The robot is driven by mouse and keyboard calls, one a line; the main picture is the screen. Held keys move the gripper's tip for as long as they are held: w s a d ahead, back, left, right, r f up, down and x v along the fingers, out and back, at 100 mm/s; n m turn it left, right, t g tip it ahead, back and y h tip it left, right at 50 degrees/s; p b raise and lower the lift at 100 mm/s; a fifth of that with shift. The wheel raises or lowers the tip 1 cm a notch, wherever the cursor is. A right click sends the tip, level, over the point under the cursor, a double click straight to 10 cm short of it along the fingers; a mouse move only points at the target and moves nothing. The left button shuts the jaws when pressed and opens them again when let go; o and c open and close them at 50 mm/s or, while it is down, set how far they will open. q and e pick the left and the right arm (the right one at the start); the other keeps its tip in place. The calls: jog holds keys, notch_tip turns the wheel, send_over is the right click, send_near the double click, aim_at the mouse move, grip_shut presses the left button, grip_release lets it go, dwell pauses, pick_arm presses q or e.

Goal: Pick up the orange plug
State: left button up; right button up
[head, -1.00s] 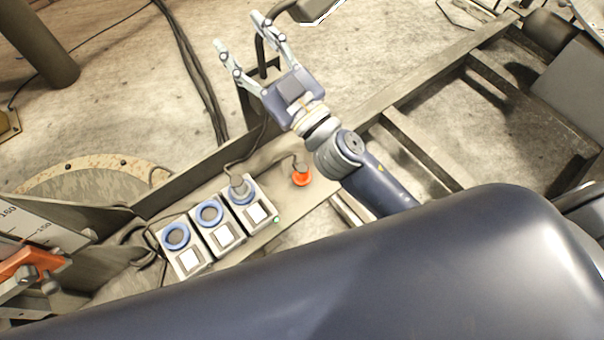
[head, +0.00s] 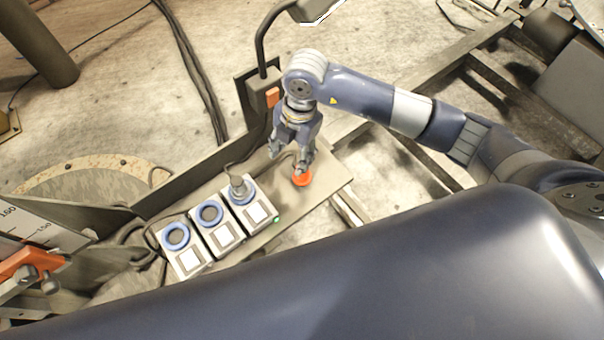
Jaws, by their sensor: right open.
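The orange plug (head: 301,180) rests on the flat metal plate, right of the row of socket boxes. Its upper part is partly hidden by my right gripper (head: 291,160). My right gripper points down, open, with its fingers just above and around the plug's top. I cannot tell whether the fingers touch it. My left gripper is not in view.
Three white socket boxes with blue rings stand left of the plug: a near one (head: 179,249), a middle one (head: 215,227) and a far one (head: 249,205) with a grey plug in it. A raised metal rail (head: 205,168) runs behind them. The plate (head: 325,190) has free room right of the plug.

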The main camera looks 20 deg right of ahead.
jog(key=shift+m+h, duration=0.5)
jog(key=shift+h, duration=0.3)
jog(key=d+f, duration=0.2)
jog(key=f, duration=0.1)
jog(key=w+d+f, duration=0.1)
jog(key=f, duration=0.1)
jog(key=shift+d, duration=0.35)
jog(key=shift+w+a+f+p, duration=0.1)
jog(key=shift+f+p, duration=0.1)
jog(key=shift+f, duration=0.75)
jog(key=shift+a+f+p, duration=0.1)
jog(key=shift+f+p, duration=0.05)
jog(key=shift+f, duration=0.8)
jog(key=shift+w+a+f+p, duration=0.1)
jog(key=shift+f+p, duration=0.1)
jog(key=shift+f, duration=0.75)
jog(key=shift+s, duration=0.1)
grip_shut()
